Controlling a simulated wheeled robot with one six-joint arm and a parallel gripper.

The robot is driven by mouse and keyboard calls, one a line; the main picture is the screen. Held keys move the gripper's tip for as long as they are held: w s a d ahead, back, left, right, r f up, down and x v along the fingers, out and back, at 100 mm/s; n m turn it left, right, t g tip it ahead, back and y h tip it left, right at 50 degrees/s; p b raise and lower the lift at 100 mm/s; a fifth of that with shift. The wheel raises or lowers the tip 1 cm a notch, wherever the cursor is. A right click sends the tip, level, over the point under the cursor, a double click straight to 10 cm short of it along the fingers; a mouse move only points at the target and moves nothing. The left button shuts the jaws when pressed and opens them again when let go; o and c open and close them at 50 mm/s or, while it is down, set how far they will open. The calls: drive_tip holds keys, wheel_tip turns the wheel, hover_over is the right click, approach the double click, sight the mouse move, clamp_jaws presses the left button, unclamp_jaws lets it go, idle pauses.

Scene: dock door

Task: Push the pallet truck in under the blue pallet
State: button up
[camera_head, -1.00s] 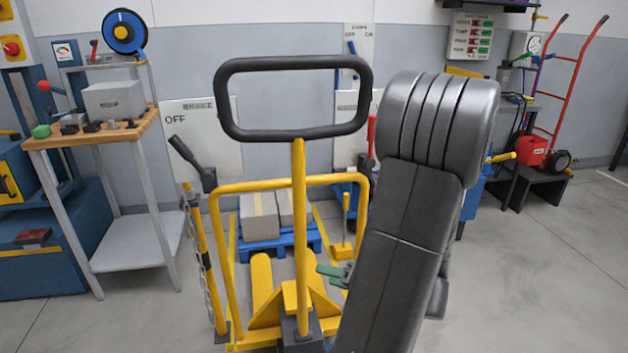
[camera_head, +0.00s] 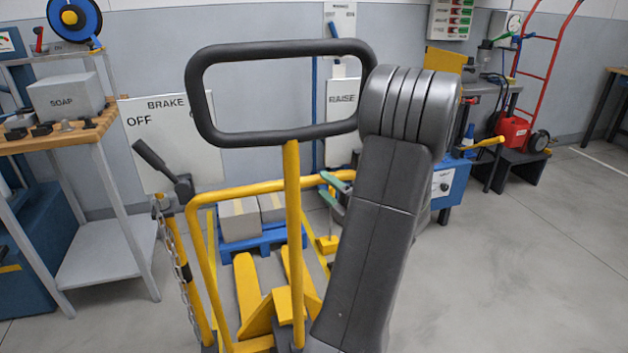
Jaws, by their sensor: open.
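The yellow pallet truck (camera_head: 293,230) stands in front of me, with its black loop handle (camera_head: 275,139) upright and its forks (camera_head: 246,285) pointing away. The blue pallet (camera_head: 262,242) lies beyond, bearing grey boxes (camera_head: 239,219) with a yellowish strip. The fork tips come close to the pallet's near side; whether they touch or enter it I cannot tell. My gripper (camera_head: 332,188), with green fingertips, is open just right of the truck's post and below the handle, apart from the handle. My arm hides part of the right side.
A yellow rail frame (camera_head: 262,187) stands around the truck, with a black lever (camera_head: 160,165) and chain at left. A brake board (camera_head: 170,140) is behind it. A workbench (camera_head: 60,140) stands left. A red hand truck (camera_head: 535,75) is at right. The right floor is clear.

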sight(314, 177)
drive_tip(key=shift+b+x, duration=0.4)
drive_tip(key=shift+x, duration=2.35)
clamp_jaws()
